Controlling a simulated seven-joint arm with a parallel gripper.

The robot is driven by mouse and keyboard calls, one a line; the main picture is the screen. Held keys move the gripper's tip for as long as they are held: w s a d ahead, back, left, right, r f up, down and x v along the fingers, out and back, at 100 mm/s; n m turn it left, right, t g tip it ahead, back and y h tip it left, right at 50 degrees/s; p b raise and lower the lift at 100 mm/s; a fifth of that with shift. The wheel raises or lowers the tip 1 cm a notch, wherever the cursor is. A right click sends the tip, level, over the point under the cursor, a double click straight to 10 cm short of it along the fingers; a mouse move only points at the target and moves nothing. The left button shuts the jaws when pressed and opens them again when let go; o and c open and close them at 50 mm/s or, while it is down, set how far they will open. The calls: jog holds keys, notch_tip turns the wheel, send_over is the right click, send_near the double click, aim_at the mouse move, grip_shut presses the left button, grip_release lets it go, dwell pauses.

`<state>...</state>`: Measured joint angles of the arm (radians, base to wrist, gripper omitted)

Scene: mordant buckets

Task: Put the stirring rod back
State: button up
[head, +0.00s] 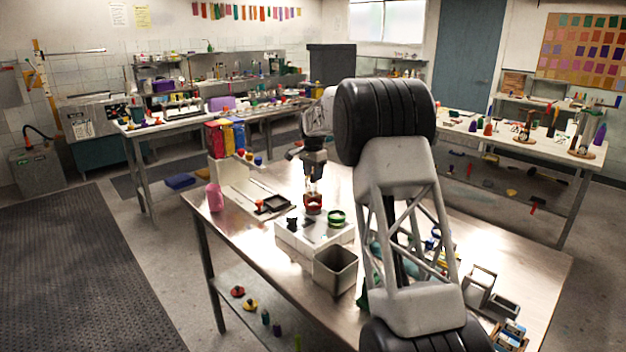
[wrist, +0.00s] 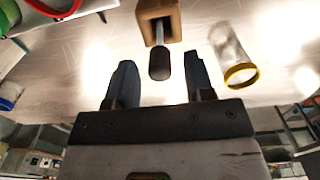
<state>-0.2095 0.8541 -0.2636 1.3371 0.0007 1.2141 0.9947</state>
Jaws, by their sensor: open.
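My gripper (wrist: 160,80) is open, with its two dark fingers apart. In the wrist view, a dark-ended rod with a metal shaft (wrist: 160,62) stands out from a tan block (wrist: 158,17); its dark end shows between the fingertips, with gaps on both sides. I cannot tell whether this is the stirring rod, or how far it is in depth. In the head view my gripper (head: 313,185) is low over the steel table, close above a red-brown ringed item (head: 313,204). The rod cannot be made out there.
A white block (head: 300,240) with a green ring (head: 336,217) and a grey open bin (head: 335,268) stand in front. A dark tray (head: 273,204) and pink cup (head: 215,197) are left. A clear yellow-rimmed cylinder (wrist: 232,58) is right of the fingers in the wrist view.

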notch_tip(320, 180, up, 9)
jog(key=shift+r, duration=0.1)
dwell(0.3)
dwell(0.7)
jog(key=shift+r, duration=0.1)
jog(key=s+d+r+n, duration=0.1)
jog(key=s+d+r, duration=0.35)
jog(key=s, duration=0.75)
jog(key=s+d+r+n+t, duration=0.15)
jog(key=s+d+r, duration=0.35)
jog(key=s, duration=0.8)
jog(key=s+d+r+n, duration=0.2)
jog(key=s+d+r, duration=0.3)
jog(key=s, duration=0.7)
jog(key=s+d+f+n, duration=0.1)
jog(key=s+f, duration=0.4)
jog(key=s, duration=0.8)
jog(key=s+d+f+n, duration=0.2)
jog(key=s+d+f, duration=0.2)
jog(key=s, duration=0.9)
jog(key=s+d+f+n+t, duration=0.1)
jog(key=s+d+f, duration=0.2)
jog(key=s, duration=1)
notch_tip(320, 180, down, 3)
jog(key=shift+s+d, duration=0.25)
jog(key=shift+s, duration=0.1)
